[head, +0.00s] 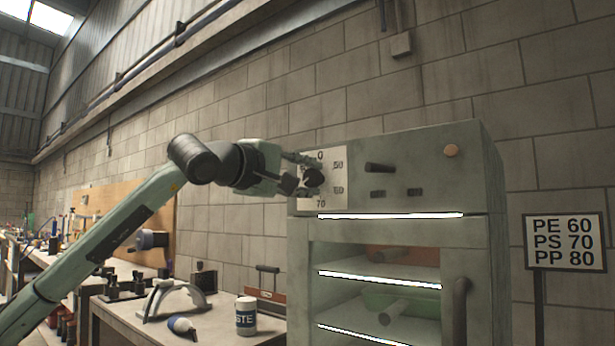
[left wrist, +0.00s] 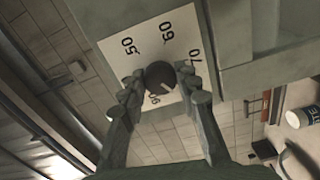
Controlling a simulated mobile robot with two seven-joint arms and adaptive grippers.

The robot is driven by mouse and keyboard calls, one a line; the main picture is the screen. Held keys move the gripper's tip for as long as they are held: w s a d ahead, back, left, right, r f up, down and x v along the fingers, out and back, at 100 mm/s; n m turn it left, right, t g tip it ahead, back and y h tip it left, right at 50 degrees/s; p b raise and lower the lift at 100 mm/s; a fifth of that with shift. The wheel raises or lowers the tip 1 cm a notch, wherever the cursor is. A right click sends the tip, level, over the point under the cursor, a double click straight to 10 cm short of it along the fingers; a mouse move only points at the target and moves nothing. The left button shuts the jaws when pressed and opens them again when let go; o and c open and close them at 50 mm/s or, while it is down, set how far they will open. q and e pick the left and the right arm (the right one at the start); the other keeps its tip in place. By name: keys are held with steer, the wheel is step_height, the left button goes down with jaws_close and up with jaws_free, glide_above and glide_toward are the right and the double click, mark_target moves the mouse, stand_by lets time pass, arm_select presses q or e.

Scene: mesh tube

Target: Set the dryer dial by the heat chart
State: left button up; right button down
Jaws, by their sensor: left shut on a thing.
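The dryer dial (left wrist: 160,75) is a round black knob on a white plate (left wrist: 116,50) at the dryer's upper left front. In the left wrist view the plate reads 50, 60 and 70, plus a partly hidden number below the knob. A pale mark shows on the knob, but I cannot tell which number it points at. My left gripper (head: 305,181) is shut on the dial, one finger on each side. It hides part of the plate in the head view. The heat chart (head: 565,242) reads PE 60, PS 70, PP 80. My right gripper is not in view.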

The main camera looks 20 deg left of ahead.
arm_select(q)
steer(key=shift+f, duration=0.1)
stand_by(0.3)
steer(key=o, duration=1.2)
steer(key=v, duration=1.2)
